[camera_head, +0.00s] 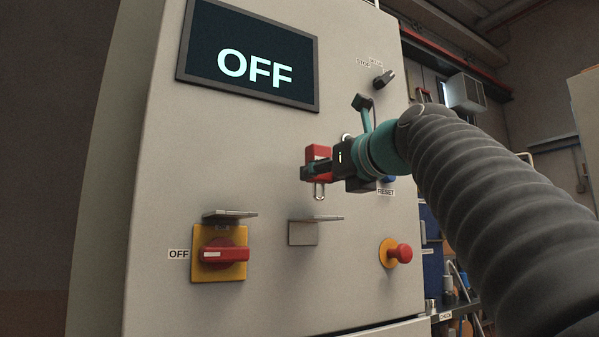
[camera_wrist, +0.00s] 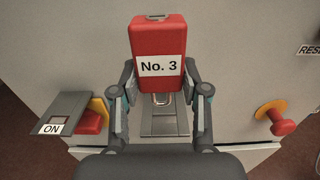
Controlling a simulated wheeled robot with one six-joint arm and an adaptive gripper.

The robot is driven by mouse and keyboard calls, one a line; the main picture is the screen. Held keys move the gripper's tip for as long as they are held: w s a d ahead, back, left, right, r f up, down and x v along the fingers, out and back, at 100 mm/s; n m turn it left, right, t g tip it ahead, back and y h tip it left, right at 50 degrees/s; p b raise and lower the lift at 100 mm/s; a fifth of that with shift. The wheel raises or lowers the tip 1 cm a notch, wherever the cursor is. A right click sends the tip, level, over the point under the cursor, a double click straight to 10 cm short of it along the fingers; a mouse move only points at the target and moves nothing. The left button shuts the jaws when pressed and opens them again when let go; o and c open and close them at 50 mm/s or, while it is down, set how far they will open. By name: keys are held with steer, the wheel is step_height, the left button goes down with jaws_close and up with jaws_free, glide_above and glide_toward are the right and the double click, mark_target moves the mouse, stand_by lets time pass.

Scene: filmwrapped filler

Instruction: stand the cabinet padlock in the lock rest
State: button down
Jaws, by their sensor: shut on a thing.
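The red cabinet padlock (camera_head: 318,153) is in my gripper (camera_head: 316,170), in front of the cabinet face. In the wrist view the padlock (camera_wrist: 160,45) shows a white "No. 3" label, and its metal shackle points down. My gripper's fingers (camera_wrist: 161,93) are shut on its two sides. A grey metal bracket with a flat shelf (camera_head: 315,218), seemingly the lock rest, is fixed to the cabinet below the padlock. In the wrist view this bracket (camera_wrist: 165,125) shows under the shackle. The padlock is apart from the shelf in the head view.
A red rotary switch (camera_head: 223,255) on a yellow plate, under another grey ledge (camera_head: 230,214), is left of the bracket. A red emergency button (camera_head: 402,254) sticks out at right. An "OFF" screen (camera_head: 250,55) is above, and a black selector knob (camera_head: 384,79) at upper right.

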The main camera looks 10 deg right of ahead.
steer(key=shift+d+p, duration=0.2)
steer(key=shift+p, duration=0.2)
steer(key=shift+f+b, duration=1.9)
steer(key=shift+f, duration=0.9)
steer(key=shift+f, duration=0.35)
steer(key=c, duration=0.5)
jaws_free()
steer(key=v, duration=0.7)
steer(key=shift+s, duration=0.2)
